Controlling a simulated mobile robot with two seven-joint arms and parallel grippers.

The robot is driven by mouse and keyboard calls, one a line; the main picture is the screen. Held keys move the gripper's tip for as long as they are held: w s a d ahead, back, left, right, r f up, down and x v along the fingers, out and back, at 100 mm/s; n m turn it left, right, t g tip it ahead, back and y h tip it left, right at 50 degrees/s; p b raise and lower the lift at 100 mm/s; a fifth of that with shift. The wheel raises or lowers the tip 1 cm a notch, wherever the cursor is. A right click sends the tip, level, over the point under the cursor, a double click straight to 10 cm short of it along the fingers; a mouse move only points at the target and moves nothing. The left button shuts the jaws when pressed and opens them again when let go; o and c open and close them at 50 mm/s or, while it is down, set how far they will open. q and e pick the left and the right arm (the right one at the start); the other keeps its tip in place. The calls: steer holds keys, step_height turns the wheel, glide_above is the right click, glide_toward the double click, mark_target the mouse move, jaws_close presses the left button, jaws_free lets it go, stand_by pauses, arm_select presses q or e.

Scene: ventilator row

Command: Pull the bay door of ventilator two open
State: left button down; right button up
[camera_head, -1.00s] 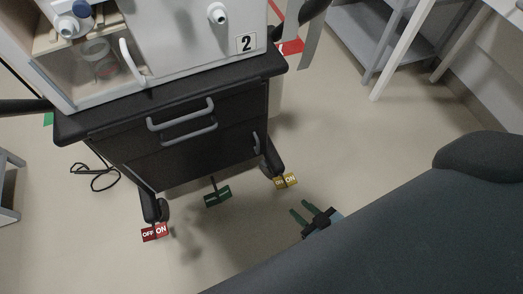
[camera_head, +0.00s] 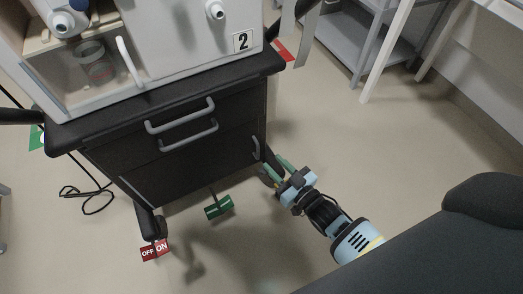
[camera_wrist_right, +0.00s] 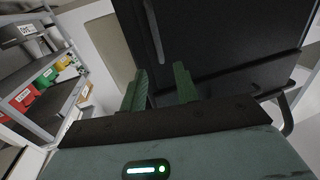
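Ventilator two (camera_head: 180,60) bears a "2" label and stands on a black cart at the upper left of the head view. Its lower black bay door (camera_head: 190,170) looks shut, with a grey upright handle (camera_head: 256,147) near the right edge. In the wrist view the door (camera_wrist_right: 215,40) and the upright handle (camera_wrist_right: 153,30) lie ahead of the fingers. My right gripper (camera_head: 274,165) is just below and right of that handle. Its two green fingers (camera_wrist_right: 160,72) are apart with nothing between them. My left gripper is not in view.
Two grey drawer handles (camera_head: 182,117) sit above the door. A green pedal (camera_head: 219,206) and a red OFF/ON pedal (camera_head: 155,250) are at the cart's foot. A grey shelf (camera_head: 345,45) stands upper right. The floor between is clear.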

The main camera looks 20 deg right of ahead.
steer(key=b+x, duration=0.2)
steer(key=x, duration=0.5)
jaws_close()
stand_by(0.3)
